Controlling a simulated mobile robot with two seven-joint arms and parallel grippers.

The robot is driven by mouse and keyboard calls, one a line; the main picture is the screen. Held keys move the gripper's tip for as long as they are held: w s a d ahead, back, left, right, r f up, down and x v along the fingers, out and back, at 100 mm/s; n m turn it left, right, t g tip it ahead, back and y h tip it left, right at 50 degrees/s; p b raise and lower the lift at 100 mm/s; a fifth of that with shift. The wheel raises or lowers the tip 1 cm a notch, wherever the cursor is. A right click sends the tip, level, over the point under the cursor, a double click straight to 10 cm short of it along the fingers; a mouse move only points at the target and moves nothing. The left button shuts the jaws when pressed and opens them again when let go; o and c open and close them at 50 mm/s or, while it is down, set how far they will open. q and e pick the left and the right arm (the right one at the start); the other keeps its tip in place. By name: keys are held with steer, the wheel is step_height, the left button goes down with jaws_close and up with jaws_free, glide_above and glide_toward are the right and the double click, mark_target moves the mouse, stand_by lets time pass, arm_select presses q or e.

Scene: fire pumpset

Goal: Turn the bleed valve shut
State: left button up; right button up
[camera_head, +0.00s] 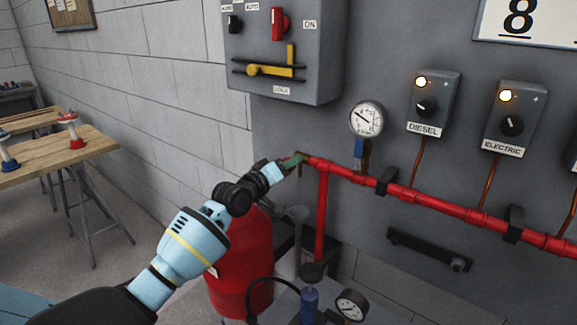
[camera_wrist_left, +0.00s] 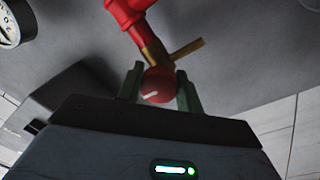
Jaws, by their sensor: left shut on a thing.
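The bleed valve is at the left end of the red pipe. In the left wrist view its round red knob (camera_wrist_left: 156,88) with a white mark sits on a brass body (camera_wrist_left: 154,50) with a brass spout pointing right. My left gripper (camera_head: 297,158) reaches the pipe's end in the head view and hides most of the valve. In the left wrist view the two greenish fingers of my left gripper (camera_wrist_left: 159,80) stand on either side of the knob, shut on it. My right gripper is in neither view.
The red pipe (camera_head: 430,199) runs right along the grey panel, with a pressure gauge (camera_head: 366,119) on it. DIESEL (camera_head: 434,104) and ELECTRIC (camera_head: 515,120) boxes have lit lamps. A grey switch box (camera_head: 285,45) hangs above. A red cylinder (camera_head: 240,262) stands below my left arm.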

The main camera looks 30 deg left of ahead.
arm_select(q)
steer(key=o, duration=1)
steer(key=shift+s, duration=0.15)
steer(key=shift+s+a+f, duration=0.1)
steer(key=shift+s+a, duration=0.05)
steer(key=shift+s, duration=1.1)
steer(key=shift+s+a+r, duration=0.1)
steer(key=shift+s+a, duration=0.1)
steer(key=shift+s, duration=1.05)
steer(key=shift+s+a+f, duration=0.1)
steer(key=shift+s+a, duration=0.05)
steer(key=shift+s, duration=1.1)
steer(key=shift+f, duration=0.1)
